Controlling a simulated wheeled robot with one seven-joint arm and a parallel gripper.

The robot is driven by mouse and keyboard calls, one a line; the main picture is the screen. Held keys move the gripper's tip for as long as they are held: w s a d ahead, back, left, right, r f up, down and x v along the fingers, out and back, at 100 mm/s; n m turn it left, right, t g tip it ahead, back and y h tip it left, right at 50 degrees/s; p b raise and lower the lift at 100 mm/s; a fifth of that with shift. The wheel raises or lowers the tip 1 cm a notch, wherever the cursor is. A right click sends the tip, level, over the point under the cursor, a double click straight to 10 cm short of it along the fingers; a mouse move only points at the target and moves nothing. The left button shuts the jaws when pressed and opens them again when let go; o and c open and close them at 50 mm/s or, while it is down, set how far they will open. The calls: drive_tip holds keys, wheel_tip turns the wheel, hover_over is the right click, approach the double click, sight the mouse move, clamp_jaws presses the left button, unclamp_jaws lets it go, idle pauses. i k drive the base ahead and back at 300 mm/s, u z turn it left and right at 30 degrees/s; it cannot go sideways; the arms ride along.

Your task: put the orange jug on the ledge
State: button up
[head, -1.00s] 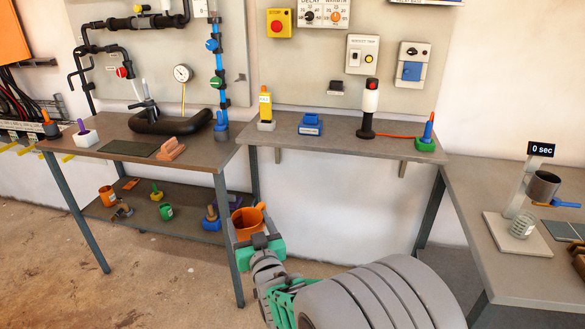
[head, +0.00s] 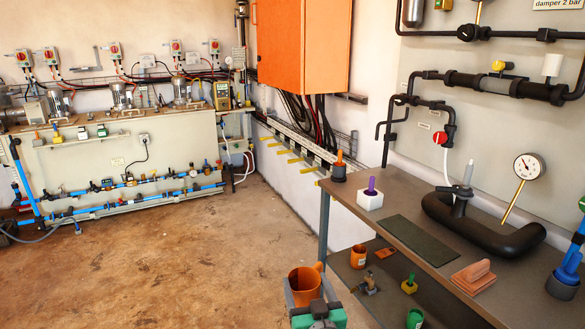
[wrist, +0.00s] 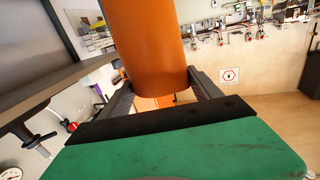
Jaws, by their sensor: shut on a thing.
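The orange jug (head: 304,284) is upright at the bottom middle of the head view, its open top showing. My gripper (head: 307,302) is shut on it, with grey fingers on either side of the jug. In the wrist view the jug (wrist: 150,50) fills the top middle between the two dark fingers of my gripper (wrist: 160,95). A narrow pale ledge (head: 290,141) with yellow strips runs along the wall below the orange cabinet, farther back than the jug.
A grey workbench (head: 400,195) stands at right with a black pipe (head: 485,228), a brick-coloured float (head: 472,276) and a white block (head: 369,200). Its lower shelf holds small items, including an orange cup (head: 358,257). Open brown floor (head: 190,240) lies to the left.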

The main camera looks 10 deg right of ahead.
sight(378, 184)
drive_tip(key=u, duration=0.45)
drive_tip(key=i, duration=1.4)
drive_tip(key=u, duration=0.2)
